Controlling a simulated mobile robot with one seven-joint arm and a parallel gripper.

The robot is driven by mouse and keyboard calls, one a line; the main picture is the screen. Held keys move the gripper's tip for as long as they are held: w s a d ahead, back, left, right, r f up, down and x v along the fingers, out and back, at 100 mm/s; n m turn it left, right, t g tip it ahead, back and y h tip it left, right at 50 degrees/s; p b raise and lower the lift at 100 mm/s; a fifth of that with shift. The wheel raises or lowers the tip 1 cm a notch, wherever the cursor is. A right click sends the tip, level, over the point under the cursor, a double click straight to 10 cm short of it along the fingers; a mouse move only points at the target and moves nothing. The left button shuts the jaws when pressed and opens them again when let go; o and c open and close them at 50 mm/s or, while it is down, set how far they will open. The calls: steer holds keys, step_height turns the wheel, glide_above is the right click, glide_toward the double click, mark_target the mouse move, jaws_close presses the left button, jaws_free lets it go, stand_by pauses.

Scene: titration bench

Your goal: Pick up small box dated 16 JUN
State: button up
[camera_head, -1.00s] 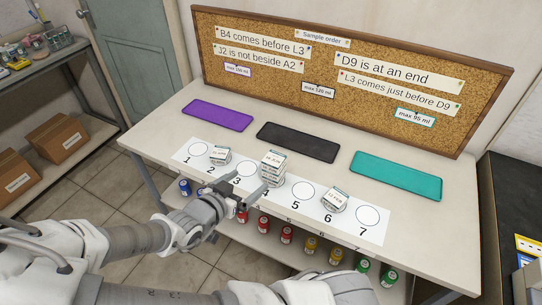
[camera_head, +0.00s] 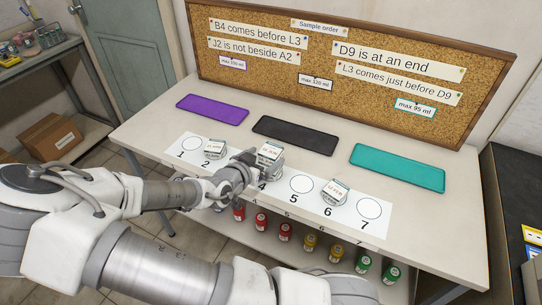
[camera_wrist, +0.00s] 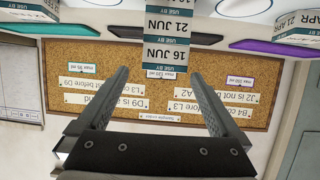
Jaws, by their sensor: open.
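The small box dated 16 JUN (camera_wrist: 166,55) shows its label in the upside-down wrist view. It is at the lower end of a column of date labels there, so it appears to be the top box of a stack. In the head view, that stack (camera_head: 270,153) stands at spot 4, its lower part hidden by my gripper. My gripper (camera_head: 246,162) is open, just left of and in front of the stack. In the wrist view, the fingers of my gripper (camera_wrist: 157,75) point towards the stack, with the 16 JUN box near the gap between their tips. I cannot tell whether they touch it.
One box (camera_head: 214,148) stands at spot 2 and another (camera_head: 335,190) at spot 6. Purple (camera_head: 212,109), black (camera_head: 295,135) and teal (camera_head: 398,167) mats lie behind the numbered strip (camera_head: 383,226). A corkboard (camera_head: 300,65) stands at the back. Coloured jars sit below the tabletop.

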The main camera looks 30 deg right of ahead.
mark_target(272, 149)
steer(key=shift+w+b+x, duration=0.25)
steer(key=shift+b+x, duration=0.25)
steer(key=shift+x, duration=2.15)
steer(key=shift+a+r, duration=0.1)
steer(key=shift+r, duration=0.1)
steer(key=shift+c, duration=0.3)
steer(key=c, duration=1.3)
steer(key=shift+r, duration=0.15)
